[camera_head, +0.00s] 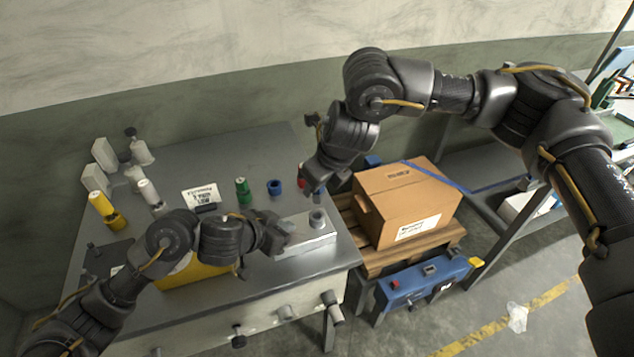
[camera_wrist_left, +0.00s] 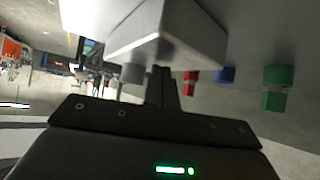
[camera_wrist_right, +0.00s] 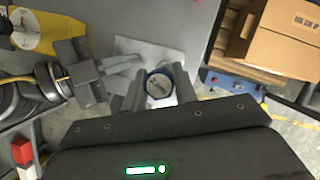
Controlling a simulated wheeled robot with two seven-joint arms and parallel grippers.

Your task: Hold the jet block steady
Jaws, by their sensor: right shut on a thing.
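The jet block (camera_head: 305,238) is a pale grey metal block near the table's right front edge, with a round grey fitting (camera_head: 317,217) on top. It fills the top of the left wrist view (camera_wrist_left: 180,30). My left gripper (camera_head: 283,236) is at its left end; its fingers (camera_wrist_left: 165,85) look close together, with the tips at the block. Whether they touch it is unclear. My right gripper (camera_head: 312,188) is above the block, shut on a round blue-rimmed part (camera_wrist_right: 159,86), which shows between its fingers over the block.
A green part (camera_head: 242,190) and a blue ring (camera_head: 274,187) stand behind the block.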

